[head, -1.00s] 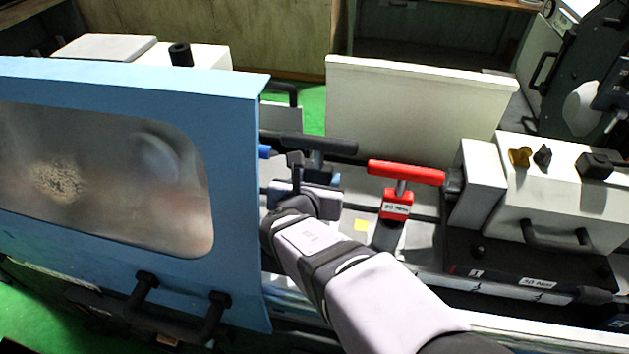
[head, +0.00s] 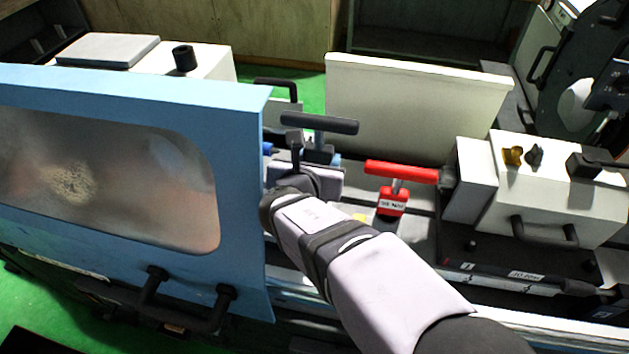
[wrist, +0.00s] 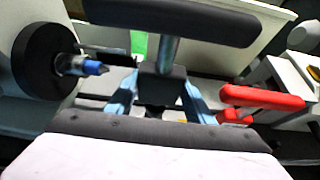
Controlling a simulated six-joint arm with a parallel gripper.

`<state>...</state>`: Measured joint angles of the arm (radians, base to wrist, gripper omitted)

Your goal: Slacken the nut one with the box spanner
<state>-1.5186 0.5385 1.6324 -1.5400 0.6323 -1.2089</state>
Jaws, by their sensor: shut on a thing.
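A black T-handled tool, which looks like the box spanner, shows its crossbar (head: 320,122) between the blue guard and the white panel; in the wrist view the crossbar (wrist: 172,18) fills the top. My gripper (wrist: 157,95) has its light-blue fingers on either side of the dark block under the metal shaft, shut on it. In the head view my gripper (head: 312,172) is partly behind my wrist. The tool's lower end is hidden. I cannot make out nut one; a black disc (wrist: 42,62) with a blue-tipped spindle is at the left in the wrist view.
A red T-handle (head: 400,172) stands close on the right in a labelled red holder. The blue guard (head: 245,200) with its window is close on the left. The white panel (head: 415,110) stands behind. A white headstock-like block (head: 545,195) is farther right.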

